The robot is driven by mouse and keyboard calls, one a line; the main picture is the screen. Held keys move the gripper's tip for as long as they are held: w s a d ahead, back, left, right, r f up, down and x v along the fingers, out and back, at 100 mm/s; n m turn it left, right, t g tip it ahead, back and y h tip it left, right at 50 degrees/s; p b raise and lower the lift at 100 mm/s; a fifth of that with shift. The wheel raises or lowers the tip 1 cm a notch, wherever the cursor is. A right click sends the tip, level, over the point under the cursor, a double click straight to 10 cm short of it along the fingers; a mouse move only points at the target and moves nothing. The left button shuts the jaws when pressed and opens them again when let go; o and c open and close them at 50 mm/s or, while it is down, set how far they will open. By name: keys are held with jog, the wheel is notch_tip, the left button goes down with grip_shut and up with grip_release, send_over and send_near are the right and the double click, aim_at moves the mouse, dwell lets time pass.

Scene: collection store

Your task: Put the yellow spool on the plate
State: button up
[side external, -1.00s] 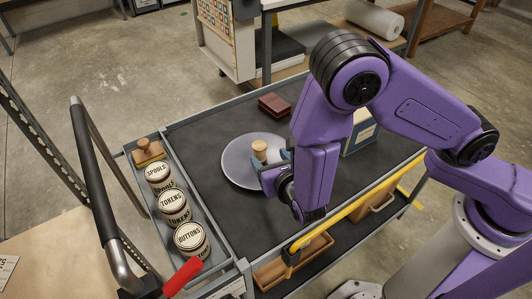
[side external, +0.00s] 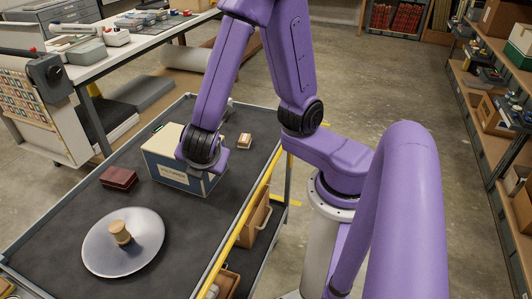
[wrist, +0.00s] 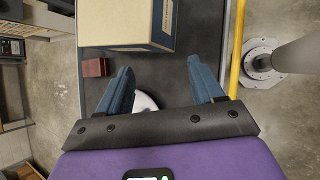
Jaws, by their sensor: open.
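A tan-yellow wooden spool (side external: 120,232) stands upright on the round grey plate (side external: 145,250) in the side external view. The plate lies flat on the dark cart top. My gripper (wrist: 160,70) is open and empty in the wrist view, its two blue fingers wide apart. In the side external view, my wrist is over by the cream box, away from the plate, and the fingertips are hidden. Part of the plate (wrist: 146,101) shows low between the fingers in the wrist view; the spool is not visible there.
A cream-and-blue box (side external: 165,160) stands beside my wrist, also in the wrist view (wrist: 115,22). A dark red box (side external: 118,178) lies between it and the plate. A small tan block (side external: 245,140) lies farther right. A yellow rail (side external: 250,205) edges the cart.

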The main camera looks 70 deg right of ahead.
jog(key=s+d+r+m+g+y, duration=0.1)
jog(key=s+r+m+g+y, duration=0.1)
jog(key=s, duration=0.5)
jog(key=s+d+r+m+g+y, duration=0.1)
jog(key=s+r+m+g+y, duration=0.1)
jog(key=s+m+y, duration=0.2)
jog(key=s, duration=0.3)
jog(key=shift+d+r+m+g+y, duration=0.2)
jog(key=shift+r+m+g+y, duration=0.1)
jog(key=shift+g+y, duration=0.1)
